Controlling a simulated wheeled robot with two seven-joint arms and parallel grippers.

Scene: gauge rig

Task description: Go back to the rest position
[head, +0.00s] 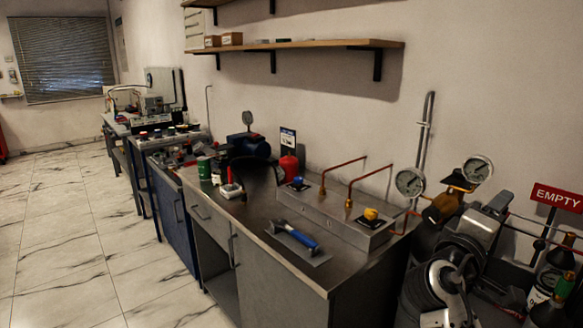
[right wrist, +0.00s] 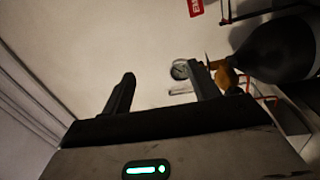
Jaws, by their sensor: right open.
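My right gripper (head: 488,214) is at the right of the head view, beside the bench and in front of the wall-side gauges. Its jaws are partly hidden there by its own housing. The right wrist view shows its two dark fingers (right wrist: 165,88) spread apart with nothing between them. A round gauge (right wrist: 180,70) shows beyond the fingers, close to the right one in the picture; I cannot tell the distance. My left gripper is not in either view.
A dark cylinder (right wrist: 280,50) with an orange fitting and a red EMPTY sign (head: 557,197) are near my right arm. Open floor (head: 70,240) lies left.

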